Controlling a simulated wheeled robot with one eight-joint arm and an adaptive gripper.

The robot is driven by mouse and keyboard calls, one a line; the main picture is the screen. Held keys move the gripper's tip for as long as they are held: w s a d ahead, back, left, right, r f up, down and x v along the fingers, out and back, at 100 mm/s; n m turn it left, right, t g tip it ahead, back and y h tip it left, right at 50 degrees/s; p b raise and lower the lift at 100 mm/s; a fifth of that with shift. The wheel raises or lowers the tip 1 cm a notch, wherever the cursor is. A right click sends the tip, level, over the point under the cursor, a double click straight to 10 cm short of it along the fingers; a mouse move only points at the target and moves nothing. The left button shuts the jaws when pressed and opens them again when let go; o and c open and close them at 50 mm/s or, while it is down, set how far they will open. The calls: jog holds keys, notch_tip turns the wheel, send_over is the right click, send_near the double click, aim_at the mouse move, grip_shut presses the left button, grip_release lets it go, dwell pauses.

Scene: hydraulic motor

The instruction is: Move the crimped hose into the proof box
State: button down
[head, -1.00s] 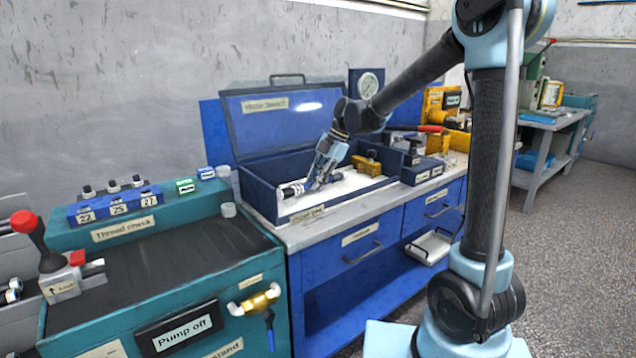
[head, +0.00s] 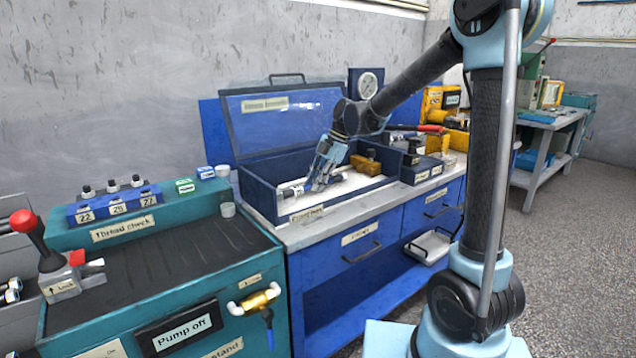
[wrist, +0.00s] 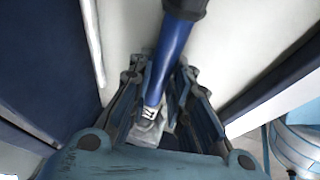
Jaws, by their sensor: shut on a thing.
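The proof box (head: 260,198) is a dark blue box with a white floor and its lid (head: 283,122) raised at the back. My gripper (head: 319,186) reaches down inside the box. In the head view, a dark and silver end of the hose (head: 291,191) shows left of the fingers, low inside the box. The rest of the hose is hidden by the gripper, and I cannot tell whether it touches the floor.
A brass-coloured block (head: 367,164) stands in the box to the right of my gripper. A round gauge (head: 369,83) is behind the box. A dark block with a lever (head: 421,168) sits to the right on the blue bench. The teal pump stand (head: 160,285) is at left.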

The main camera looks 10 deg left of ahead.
jog(key=shift+f, duration=0.1)
jog(key=c, duration=1.4)
grip_release()
jog(key=v, duration=1.2)
jog(key=shift+f, duration=0.1)
